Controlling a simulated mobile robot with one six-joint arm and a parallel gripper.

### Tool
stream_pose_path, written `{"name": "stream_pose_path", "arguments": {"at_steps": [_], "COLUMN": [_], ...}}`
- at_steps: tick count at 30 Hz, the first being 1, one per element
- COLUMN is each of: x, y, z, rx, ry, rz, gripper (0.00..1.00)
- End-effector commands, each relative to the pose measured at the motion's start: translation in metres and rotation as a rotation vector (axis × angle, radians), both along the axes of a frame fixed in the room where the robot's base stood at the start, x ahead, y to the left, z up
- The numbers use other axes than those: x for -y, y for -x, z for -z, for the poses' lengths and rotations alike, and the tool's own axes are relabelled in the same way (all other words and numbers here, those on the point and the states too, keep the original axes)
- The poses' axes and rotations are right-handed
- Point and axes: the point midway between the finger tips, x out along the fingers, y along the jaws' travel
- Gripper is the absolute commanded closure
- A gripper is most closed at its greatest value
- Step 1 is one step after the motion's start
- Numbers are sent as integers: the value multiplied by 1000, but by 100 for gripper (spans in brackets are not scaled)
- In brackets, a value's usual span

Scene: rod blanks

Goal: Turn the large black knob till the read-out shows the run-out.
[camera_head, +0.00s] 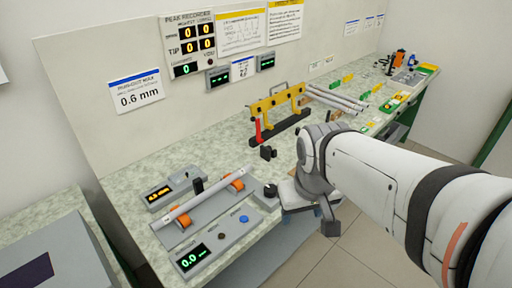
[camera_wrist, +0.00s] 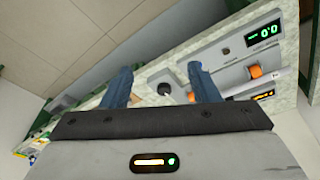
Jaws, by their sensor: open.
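The large black knob (camera_head: 270,190) sits on the right end of the grey control panel (camera_head: 232,232), close to my gripper (camera_head: 322,212). In the wrist view the knob (camera_wrist: 165,89) shows between the two blue-grey fingers of my gripper (camera_wrist: 160,76), beyond their tips. The fingers are apart with nothing held; I cannot see contact with the knob. The green read-out (camera_head: 193,258) at the panel's left end shows 0.0. It also shows in the wrist view (camera_wrist: 265,31). A pale rod (camera_head: 207,203) lies on orange rollers (camera_head: 184,216) behind the panel.
A blue button (camera_head: 244,219) and a small dark button (camera_head: 221,236) are on the panel. An amber read-out (camera_head: 158,191) stands behind the rod. A yellow rack (camera_head: 277,97) and several loose rods (camera_head: 335,98) lie farther along the bench. A sign (camera_head: 138,92) reads 0.6 mm.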

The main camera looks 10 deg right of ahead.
Motion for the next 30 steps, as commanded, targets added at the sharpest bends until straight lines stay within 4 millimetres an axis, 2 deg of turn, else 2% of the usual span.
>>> {"name": "stream_pose_path", "arguments": {"at_steps": [3,8,12,18,21,24,30], "x": [-4,-8,-14,-29,-35,-40,-41], "y": [-36,-100,-156,-227,-251,-267,-278], "z": [6,20,42,87,107,121,137], "rx": [-56,-156,-250,-386,-441,-480,-511], "ry": [65,173,259,356,388,408,422], "rz": [-164,-443,-689,-1011,-1130,-1212,-1274], "gripper": [35,34,34,34,34,34,34]}}
